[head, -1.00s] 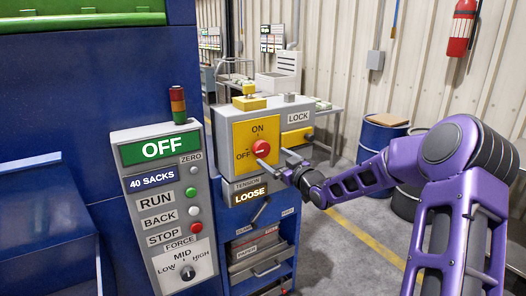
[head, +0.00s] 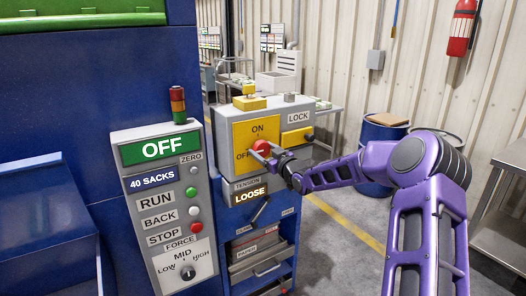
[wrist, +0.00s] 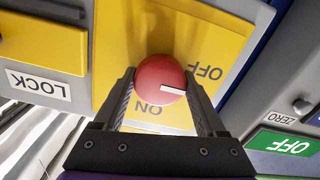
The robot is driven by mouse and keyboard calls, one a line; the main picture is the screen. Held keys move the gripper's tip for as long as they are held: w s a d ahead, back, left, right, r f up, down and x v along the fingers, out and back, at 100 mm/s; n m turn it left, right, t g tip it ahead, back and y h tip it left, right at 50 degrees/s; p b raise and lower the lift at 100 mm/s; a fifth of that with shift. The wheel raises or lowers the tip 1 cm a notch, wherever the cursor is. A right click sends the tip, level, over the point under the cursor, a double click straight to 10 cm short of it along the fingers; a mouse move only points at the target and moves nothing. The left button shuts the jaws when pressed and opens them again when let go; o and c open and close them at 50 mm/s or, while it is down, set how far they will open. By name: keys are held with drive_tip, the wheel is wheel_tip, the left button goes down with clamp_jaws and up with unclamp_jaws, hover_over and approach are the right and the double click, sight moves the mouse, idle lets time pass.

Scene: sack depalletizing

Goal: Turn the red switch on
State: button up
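The red switch is a round red knob (head: 261,146) on a yellow plate (head: 243,136), with ON printed above it and OFF at its left. The knob (wrist: 160,79) also shows in the wrist view, where the labels appear upside down. Its white mark points to the right there, on the OFF side. My gripper (wrist: 161,76) is open, with one finger on each side of the knob. I cannot tell whether the fingers touch it. In the head view my gripper (head: 263,152) is in front of the knob and hides its lower part.
A grey panel (head: 201,269) at the left has a green OFF display (head: 163,149) and RUN, BACK and STOP buttons. A yellow LOCK part (head: 296,138) is right of the switch. A blue drum (head: 377,160) stands behind my arm.

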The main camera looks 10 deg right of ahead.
drive_tip(key=c, duration=0.7)
drive_tip(key=shift+c, duration=0.2)
drive_tip(key=shift+m, duration=0.3)
drive_tip(key=m, duration=0.4)
drive_tip(key=shift+p, duration=0.35)
drive_tip(key=m, duration=0.5)
drive_tip(key=shift+p, duration=0.35)
drive_tip(key=m, duration=0.4)
drive_tip(key=shift+f, duration=0.1)
drive_tip(key=shift+m, duration=2.1)
drive_tip(key=o, duration=1.3)
